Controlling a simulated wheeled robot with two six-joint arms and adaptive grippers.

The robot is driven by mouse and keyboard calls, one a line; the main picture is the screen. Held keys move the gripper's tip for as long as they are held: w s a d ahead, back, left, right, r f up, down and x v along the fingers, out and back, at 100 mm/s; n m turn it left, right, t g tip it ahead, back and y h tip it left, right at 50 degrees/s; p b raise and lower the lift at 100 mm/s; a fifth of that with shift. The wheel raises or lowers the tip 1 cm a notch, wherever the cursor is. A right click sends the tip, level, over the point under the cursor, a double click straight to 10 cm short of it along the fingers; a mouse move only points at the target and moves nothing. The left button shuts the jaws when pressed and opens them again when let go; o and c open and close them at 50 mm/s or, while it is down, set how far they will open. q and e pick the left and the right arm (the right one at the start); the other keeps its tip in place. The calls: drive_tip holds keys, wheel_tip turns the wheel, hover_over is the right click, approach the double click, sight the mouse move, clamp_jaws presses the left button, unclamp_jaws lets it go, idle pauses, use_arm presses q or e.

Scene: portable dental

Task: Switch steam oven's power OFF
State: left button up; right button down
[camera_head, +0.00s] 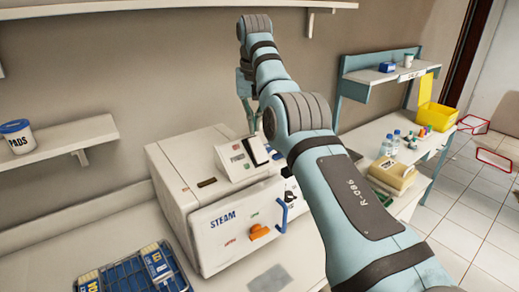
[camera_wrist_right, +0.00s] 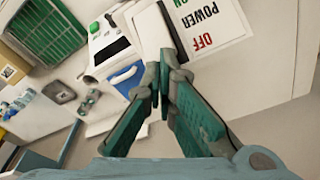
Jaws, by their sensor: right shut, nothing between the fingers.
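The steam oven (camera_head: 215,195) is a white box on the bench, marked STEAM, with an orange knob (camera_head: 259,232) and a blue handle (camera_head: 283,212). Its sloped power panel (camera_head: 232,158) sits on top, with a raised white switch (camera_head: 256,150) beside the lettering. In the right wrist view the POWER and OFF lettering (camera_wrist_right: 203,25) appears upside down at the top. My right gripper (camera_wrist_right: 158,86) is shut and empty, its fingertips close to the white switch piece (camera_wrist_right: 153,32); I cannot tell whether they touch. My left gripper is not in view.
A blue rack (camera_head: 135,275) is at the bench's front left. A PADS jar (camera_head: 17,137) stands on the left shelf (camera_head: 60,145). Bottles (camera_head: 392,143), a beige box (camera_head: 392,173) and a yellow bin (camera_head: 437,116) stand at the right. My right arm crosses above the oven's right side.

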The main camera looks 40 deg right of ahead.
sight(254, 139)
drive_tip(key=shift+f+b, duration=1.2)
drive_tip(key=shift+f, duration=0.1)
idle(0.5)
wheel_tip(254, 139, up, 8)
drive_tip(key=p, duration=0.7)
drive_tip(key=shift+f, duration=0.4)
